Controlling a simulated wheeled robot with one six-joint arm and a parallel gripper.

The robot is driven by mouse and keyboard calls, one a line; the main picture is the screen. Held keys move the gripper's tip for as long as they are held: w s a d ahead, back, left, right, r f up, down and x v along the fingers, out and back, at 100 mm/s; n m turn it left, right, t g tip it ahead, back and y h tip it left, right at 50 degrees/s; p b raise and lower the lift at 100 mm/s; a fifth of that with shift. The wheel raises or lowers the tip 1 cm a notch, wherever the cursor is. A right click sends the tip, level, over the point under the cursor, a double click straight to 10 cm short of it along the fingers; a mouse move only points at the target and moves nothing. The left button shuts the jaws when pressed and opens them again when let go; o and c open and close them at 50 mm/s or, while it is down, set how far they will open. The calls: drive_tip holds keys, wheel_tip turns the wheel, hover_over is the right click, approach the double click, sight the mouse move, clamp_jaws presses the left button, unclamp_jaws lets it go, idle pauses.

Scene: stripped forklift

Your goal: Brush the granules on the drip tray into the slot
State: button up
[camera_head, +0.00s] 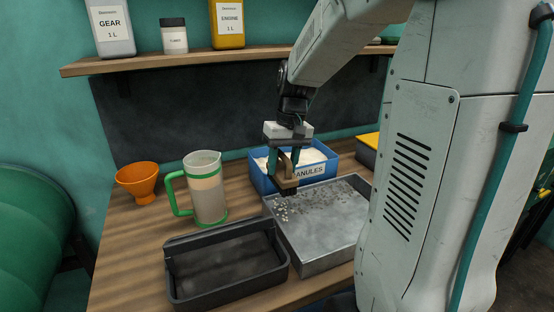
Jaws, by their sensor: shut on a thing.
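The grey metal drip tray (335,232) lies on the bench, its right end hidden behind my own body. Pale granules (283,209) are clustered near its left side, and darker specks spread along its far part. My gripper (285,160) is shut on a brush with a brown wooden handle (286,179). The brush's dark bristles point down at the tray's far left part, just behind the pale granules. I cannot tell whether the bristles touch the tray floor. I cannot clearly make out a slot.
A black open bin (230,292) stands left of the tray. A blue box (262,178) of white granules, labelled "GRANULES", stands behind it. A green-handled jug (208,195) and orange funnel (138,178) stand left. A shelf (170,63) with bottles runs above.

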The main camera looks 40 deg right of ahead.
drive_tip(key=shift+f, duration=2.7)
drive_tip(key=shift+s, duration=0.1)
